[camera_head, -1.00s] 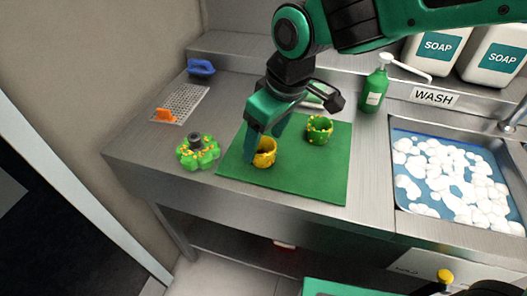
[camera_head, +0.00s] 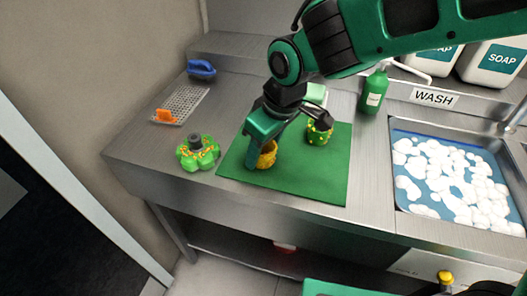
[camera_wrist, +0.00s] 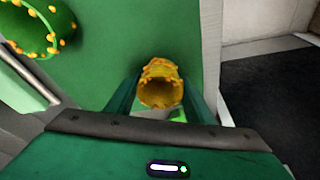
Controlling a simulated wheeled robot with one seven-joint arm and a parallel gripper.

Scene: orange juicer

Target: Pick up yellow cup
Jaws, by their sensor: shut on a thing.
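The yellow cup (camera_head: 267,155) stands near the left part of the green mat (camera_head: 310,186). My gripper (camera_head: 256,160) is shut on the yellow cup, with a finger in front of it in the head view. In the wrist view the cup (camera_wrist: 161,88) sits between the two fingers (camera_wrist: 162,95), its open mouth toward the camera. Part of the cup is hidden by the finger in the head view. I cannot tell whether its base touches the mat.
A green cup (camera_head: 318,132) with yellow spots stands farther back on the mat. A green flower-shaped thing (camera_head: 197,153) is left of the mat. A soap bottle (camera_head: 375,92) and a foamy sink (camera_head: 450,175) lie to the right. A blue thing (camera_head: 200,68) is at the back left.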

